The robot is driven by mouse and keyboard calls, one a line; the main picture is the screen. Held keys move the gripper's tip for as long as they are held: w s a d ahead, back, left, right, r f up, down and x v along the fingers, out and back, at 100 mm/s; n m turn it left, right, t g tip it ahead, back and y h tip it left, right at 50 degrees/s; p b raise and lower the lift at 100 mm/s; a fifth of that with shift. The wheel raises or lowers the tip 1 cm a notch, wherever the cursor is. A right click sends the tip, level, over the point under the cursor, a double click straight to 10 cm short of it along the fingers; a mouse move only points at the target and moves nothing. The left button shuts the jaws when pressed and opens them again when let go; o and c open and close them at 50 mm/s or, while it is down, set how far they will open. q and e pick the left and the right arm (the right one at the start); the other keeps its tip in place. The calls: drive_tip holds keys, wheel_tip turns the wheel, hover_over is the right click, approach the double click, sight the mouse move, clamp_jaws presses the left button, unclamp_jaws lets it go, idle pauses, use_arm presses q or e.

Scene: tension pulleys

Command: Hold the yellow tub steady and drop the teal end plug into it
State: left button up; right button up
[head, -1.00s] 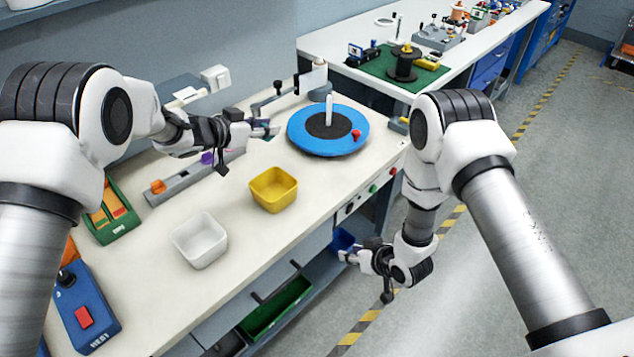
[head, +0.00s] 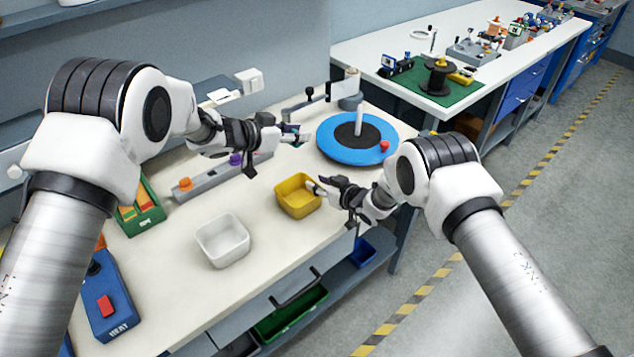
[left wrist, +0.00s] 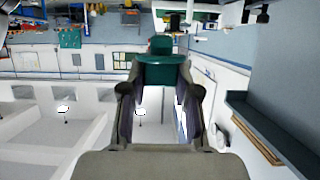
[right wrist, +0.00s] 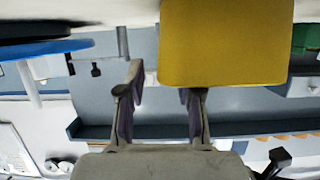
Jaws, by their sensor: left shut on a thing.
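The yellow tub (head: 291,208) stands upright and open on the table, with the white tub to its lower left. My right gripper (head: 317,188) is at the tub's right side, its fingers apart. In the right wrist view the yellow wall (right wrist: 225,45) is close ahead and hides the tip of one finger; I cannot tell if they touch. My left gripper (head: 303,136) is shut on the teal end plug (left wrist: 166,68), which sits between its fingertips in the left wrist view. It is above the table, behind the yellow tub and short of the blue turntable.
The white tub (head: 222,246) stands nearer the front. The blue turntable (head: 335,150) with an upright post lies at the back right. A grey rail (head: 200,181) with orange and purple parts runs along the left. A blue control box (head: 108,302) is at the front left.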

drive_tip(key=shift+w+a+f, duration=0.2)
drive_tip(key=shift+w+a, duration=0.2)
drive_tip(key=shift+w, duration=0.2)
drive_tip(key=shift+c, duration=0.4)
clamp_jaws()
use_arm(q)
wheel_tip(320, 180, down, 12)
drive_tip(key=shift+r, duration=0.2)
use_arm(e)
drive_tip(key=shift+s+f, duration=0.1)
use_arm(q)
drive_tip(key=o, duration=0.9)
drive_tip(key=shift+c, duration=0.2)
